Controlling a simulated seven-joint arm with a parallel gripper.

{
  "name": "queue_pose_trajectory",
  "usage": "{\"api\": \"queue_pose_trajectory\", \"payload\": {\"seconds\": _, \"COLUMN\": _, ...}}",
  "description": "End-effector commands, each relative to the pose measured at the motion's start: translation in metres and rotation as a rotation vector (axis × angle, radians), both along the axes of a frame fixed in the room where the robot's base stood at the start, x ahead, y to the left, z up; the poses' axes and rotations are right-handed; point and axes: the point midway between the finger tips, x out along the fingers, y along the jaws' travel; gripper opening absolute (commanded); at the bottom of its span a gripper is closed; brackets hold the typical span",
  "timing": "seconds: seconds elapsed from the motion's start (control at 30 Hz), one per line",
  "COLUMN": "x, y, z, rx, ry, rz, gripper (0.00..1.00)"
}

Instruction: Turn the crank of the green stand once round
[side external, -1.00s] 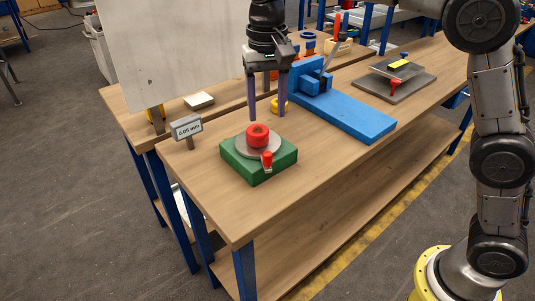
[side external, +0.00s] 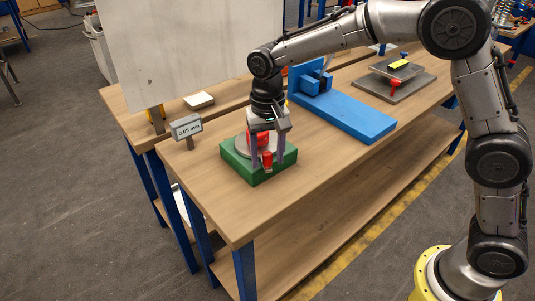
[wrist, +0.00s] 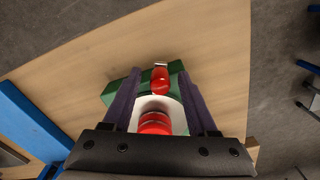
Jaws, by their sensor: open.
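The green stand (side external: 255,174) sits on the wooden table's near left part and carries a grey disc (side external: 238,147). On the disc are a red ring-shaped hub (side external: 258,138) and a crank with a red upright grip (side external: 267,162) at its front edge. In the wrist view the red grip (wrist: 160,82) lies between the fingertips, and the red hub (wrist: 155,124) shows closer to my palm. My gripper (side external: 268,163) points down over the stand, open, with one purple finger on each side. Gaps show between fingers and grip; the fingers partly cover the disc and hub.
A small display on a post (side external: 187,128) stands left of the stand; its digits are hard to read. A blue fixture (side external: 345,112) lies behind right, and a grey plate device (side external: 396,80) farther back. The table's front right is clear.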

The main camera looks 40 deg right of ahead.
Motion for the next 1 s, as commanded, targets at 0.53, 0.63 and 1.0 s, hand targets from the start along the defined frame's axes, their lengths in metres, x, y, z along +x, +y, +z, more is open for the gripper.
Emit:
{"api": "queue_pose_trajectory", "payload": {"seconds": 0.53, "x": 0.0000, "y": 0.0000, "z": 0.0005, "rx": 0.000, "ry": 0.000, "rz": 0.000, "gripper": 0.00}}
{"api": "queue_pose_trajectory", "payload": {"seconds": 0.63, "x": 0.0000, "y": 0.0000, "z": 0.0006, "rx": 0.000, "ry": 0.000, "rz": 0.000, "gripper": 0.00}}
{"api": "queue_pose_trajectory", "payload": {"seconds": 1.0, "x": 0.0001, "y": 0.0000, "z": 0.0009, "rx": 0.000, "ry": 0.000, "rz": 0.000, "gripper": 0.00}}
